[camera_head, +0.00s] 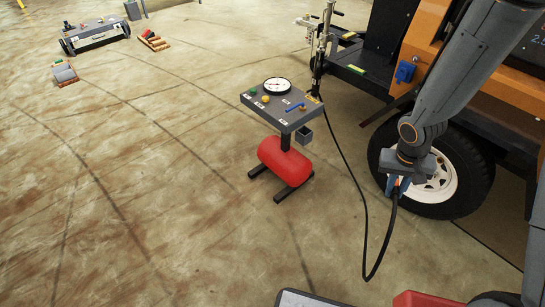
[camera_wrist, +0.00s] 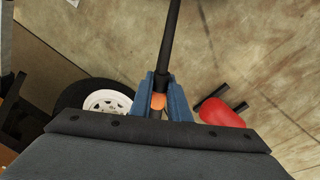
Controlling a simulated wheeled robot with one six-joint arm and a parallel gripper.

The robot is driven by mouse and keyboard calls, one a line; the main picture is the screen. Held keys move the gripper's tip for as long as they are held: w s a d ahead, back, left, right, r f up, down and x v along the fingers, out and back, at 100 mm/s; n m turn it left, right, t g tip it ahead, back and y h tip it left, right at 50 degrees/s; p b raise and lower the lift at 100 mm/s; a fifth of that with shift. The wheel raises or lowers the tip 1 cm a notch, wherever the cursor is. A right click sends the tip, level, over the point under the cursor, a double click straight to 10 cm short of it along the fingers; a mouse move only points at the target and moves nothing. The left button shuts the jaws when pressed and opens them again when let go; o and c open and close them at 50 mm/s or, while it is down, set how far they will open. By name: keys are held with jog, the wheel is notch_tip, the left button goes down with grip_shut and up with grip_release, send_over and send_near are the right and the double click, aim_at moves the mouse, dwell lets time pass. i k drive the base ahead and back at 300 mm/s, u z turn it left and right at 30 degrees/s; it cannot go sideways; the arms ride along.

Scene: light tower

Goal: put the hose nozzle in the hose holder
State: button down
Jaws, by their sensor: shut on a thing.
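My gripper (camera_head: 397,186) is shut on the hose nozzle, in front of the trailer wheel at the right of the head view. In the wrist view the blue fingers (camera_wrist: 161,98) close on the nozzle, and its orange end (camera_wrist: 158,101) shows between them. A small grey open-topped box (camera_head: 304,136), which looks like the hose holder, is on the right side of the panel stand. It looks empty, and my gripper is to its right, apart from it.
The panel stand (camera_head: 279,106) carries a gauge, knobs and a blue lever, above a red tank (camera_head: 285,161). The orange trailer (camera_head: 430,40) and its wheel (camera_head: 440,182) are close to my arm. Open floor lies left of the stand.

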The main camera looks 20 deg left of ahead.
aim_at(304, 140)
jog(key=u, duration=0.6)
jog(key=i, duration=0.9)
jog(key=z, duration=0.35)
